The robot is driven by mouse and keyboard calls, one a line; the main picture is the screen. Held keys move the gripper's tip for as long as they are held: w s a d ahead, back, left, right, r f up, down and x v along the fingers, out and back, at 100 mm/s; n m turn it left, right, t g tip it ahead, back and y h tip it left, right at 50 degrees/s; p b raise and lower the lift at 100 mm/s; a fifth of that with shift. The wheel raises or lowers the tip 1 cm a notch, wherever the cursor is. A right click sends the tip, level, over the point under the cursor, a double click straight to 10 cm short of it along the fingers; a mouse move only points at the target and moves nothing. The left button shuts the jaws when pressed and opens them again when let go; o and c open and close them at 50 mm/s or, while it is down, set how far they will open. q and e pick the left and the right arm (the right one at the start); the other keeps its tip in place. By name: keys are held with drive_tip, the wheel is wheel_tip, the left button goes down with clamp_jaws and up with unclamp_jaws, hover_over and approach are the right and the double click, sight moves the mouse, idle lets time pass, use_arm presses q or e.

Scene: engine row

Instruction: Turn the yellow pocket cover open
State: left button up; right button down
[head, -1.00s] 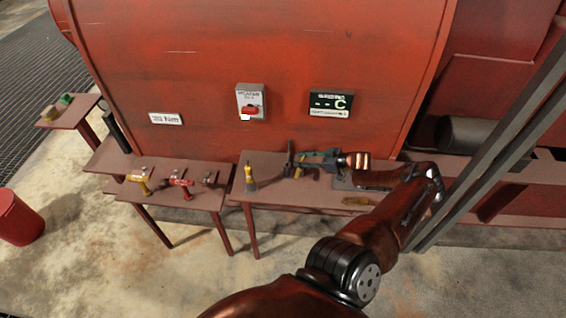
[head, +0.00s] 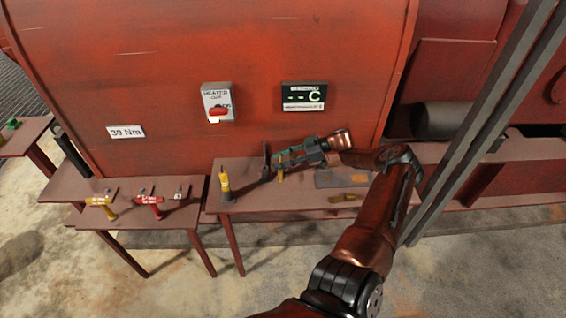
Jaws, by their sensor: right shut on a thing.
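My right gripper (head: 280,160) reaches in from the right above the middle table. It is shut on a dark tool (head: 266,158) with an upright bar, at the gripper's left end; its exact shape is hard to tell. A small flat orange-yellow piece (head: 358,178) lies on a grey plate on this table, right of the gripper. A second yellowish piece (head: 342,198) lies nearer the front edge. I cannot tell which of them, if either, is the yellow pocket cover. My left gripper is out of view.
A yellow-handled tool (head: 225,184) stands upright at the middle table's left end. The left table (head: 70,183) holds a yellow tool (head: 101,201) and a red tool (head: 149,200). The red boiler (head: 200,50), with its heater switch (head: 218,103) and display (head: 304,96), stands behind. Grey posts (head: 480,125) rise at right.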

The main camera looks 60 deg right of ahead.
drive_tip(key=shift+s+f, duration=0.1)
drive_tip(key=shift+f, duration=0.1)
drive_tip(key=c, duration=1.6)
unclamp_jaws()
drive_tip(key=o, duration=0.3)
drive_tip(key=shift+o, duration=0.3)
drive_tip(key=shift+r, duration=0.15)
drive_tip(key=v, duration=1.2)
